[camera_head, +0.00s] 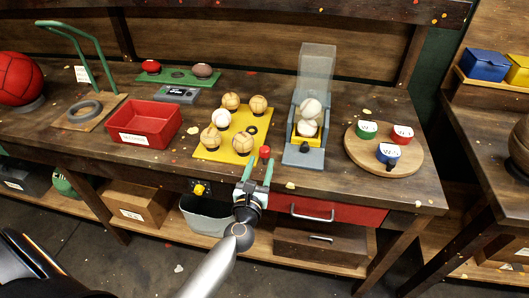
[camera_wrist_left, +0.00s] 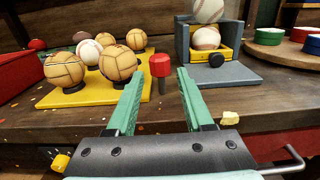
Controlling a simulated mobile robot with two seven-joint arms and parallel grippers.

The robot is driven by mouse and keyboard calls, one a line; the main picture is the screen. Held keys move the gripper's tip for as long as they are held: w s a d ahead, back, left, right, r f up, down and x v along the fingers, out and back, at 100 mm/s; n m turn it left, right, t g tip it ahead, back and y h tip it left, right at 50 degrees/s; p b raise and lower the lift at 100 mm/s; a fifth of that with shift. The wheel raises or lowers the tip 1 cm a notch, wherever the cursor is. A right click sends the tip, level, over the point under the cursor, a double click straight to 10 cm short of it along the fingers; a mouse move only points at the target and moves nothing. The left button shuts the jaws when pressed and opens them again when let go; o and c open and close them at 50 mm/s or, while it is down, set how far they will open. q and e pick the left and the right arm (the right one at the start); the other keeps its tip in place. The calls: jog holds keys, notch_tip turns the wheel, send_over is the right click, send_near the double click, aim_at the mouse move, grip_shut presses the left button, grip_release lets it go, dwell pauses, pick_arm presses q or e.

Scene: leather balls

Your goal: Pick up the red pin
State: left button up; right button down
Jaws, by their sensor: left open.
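The red pin (camera_head: 265,152) has a red head on a dark stem. It stands upright near the table's front edge, by the right corner of the yellow mat. In the left wrist view the red pin (camera_wrist_left: 160,66) shows between my fingertips, its stem in the gap. My left gripper (camera_head: 257,168) is open and empty, its green fingers pointing at the pin from the front. In the left wrist view the gripper (camera_wrist_left: 160,82) has a finger on each side of the stem; I cannot tell whether the stem is inside the jaws or just beyond them.
A yellow mat (camera_head: 208,153) with several balls lies behind and left. A grey stand (camera_head: 304,156) with balls is close on the right. A red tray (camera_head: 144,124) is left, and a round board (camera_head: 410,164) with coloured cups far right. A red drawer (camera_head: 350,213) is below.

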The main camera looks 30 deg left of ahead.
aim_at(264, 156)
pick_arm(q)
jog(key=x, duration=0.5)
jog(key=shift+w, duration=0.2)
grip_shut()
